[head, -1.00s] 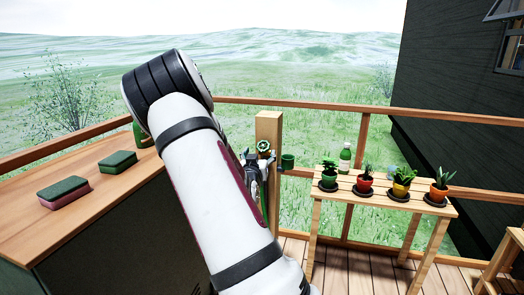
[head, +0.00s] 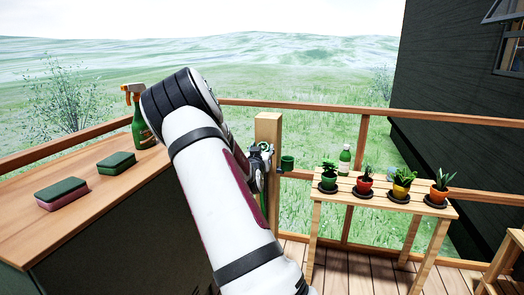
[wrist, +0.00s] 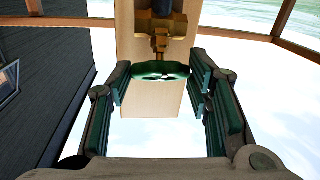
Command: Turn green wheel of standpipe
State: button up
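The standpipe is a pale wooden post (head: 268,128) with a brass fitting (wrist: 160,42), which shows at the top of the wrist view. The green wheel (wrist: 160,70) lies on the fitting's near end, between my gripper's fingers. My gripper (wrist: 160,82) is open, with one dark green-padded finger on each side of the wheel. Gaps show between wheel and pads, so I see no clear contact. In the head view my gripper (head: 258,155) is beside the post, partly hidden by my arm, and it mostly covers the wheel.
A small green cylinder (head: 287,162) sits right of the post. A wooden plant table (head: 325,192) with several pots stands further right. A counter (head: 105,205) at left holds two sponges and a spray bottle (head: 142,120). A railing (head: 325,109) runs behind.

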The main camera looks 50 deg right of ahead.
jog(key=shift+n+t, duration=0.3)
jog(key=shift+n, duration=0.1)
jog(key=shift+s+d+n+t+y, duration=0.15)
jog(key=shift+s+n+t+y, duration=0.05)
jog(key=shift+n+t+y, duration=0.5)
jog(key=n+t+y, duration=0.1)
jog(key=n, duration=0.1)
jog(key=n+t+y+p, duration=0.1)
jog(key=n+y, duration=0.1)
jog(key=shift+s+d+r+n, duration=0.15)
jog(key=shift+n, duration=0.25)
jog(key=n+y+p, duration=0.1)
jog(key=n, duration=0.1)
jog(key=n+t+y+p, duration=0.1)
jog(key=n+y, duration=0.1)
jog(key=shift+d+r+y+p, duration=0.15)
jog(key=shift+y+p, duration=0.15)
jog(key=shift+p, duration=0.1)
jog(key=shift+n+y+p, duration=1.2)
jog(key=shift+n, duration=0.1)
jog(key=o, duration=1.1)
